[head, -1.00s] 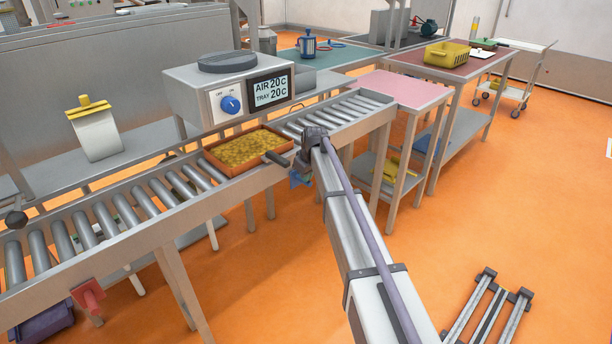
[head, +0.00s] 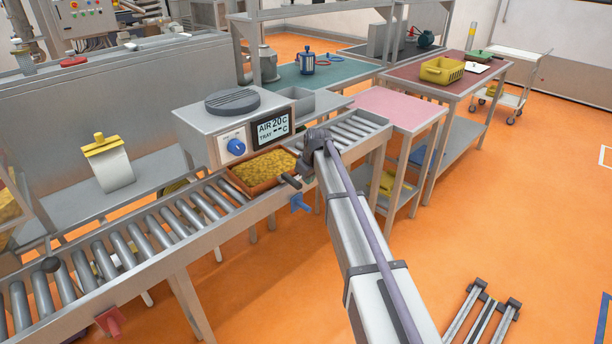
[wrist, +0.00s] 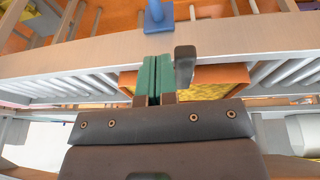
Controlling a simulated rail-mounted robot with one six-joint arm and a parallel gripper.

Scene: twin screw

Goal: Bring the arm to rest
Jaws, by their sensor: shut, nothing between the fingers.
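My gripper (wrist: 155,78) shows in the wrist view with its two green fingers together and nothing between them. The fingertips are near the conveyor's side rail, over the edge of an orange tray. In the head view my own wrist hides the fingers. The orange tray (head: 248,186), filled with yellow pieces, sits on the roller conveyor (head: 150,236); in the wrist view it (wrist: 215,73) is partly hidden behind my gripper.
A grey box (head: 205,120) with a blue knob and display stands over the conveyor behind the tray. A blue tab (head: 300,203) and a red tab (head: 113,321) stick out from the front rail. A pink-topped table (head: 405,107) stands to the right. The orange floor at right is largely open.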

